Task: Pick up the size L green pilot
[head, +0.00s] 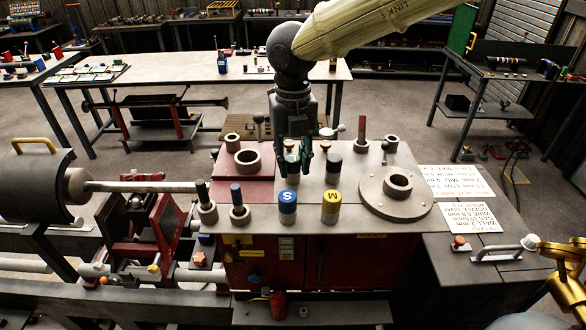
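My gripper (305,168) points down over the pale top of the red cabinet, in the middle of the head view. A short cylinder with a greenish upper part (291,147) shows just at the fingers, partly hidden by them. I cannot read a size letter on it or tell whether the fingers touch it. The finger gap is not clear. In front stand a blue cylinder marked S (287,201) and a yellow cylinder marked M (331,207), both upright. A dark-topped cylinder (333,164) stands right of the fingers.
A round flange with a ring (397,198) lies at right; another ring (248,161) is on the red plate at left. The shaft (125,186) lies further left. White text sheets (455,182) lie right.

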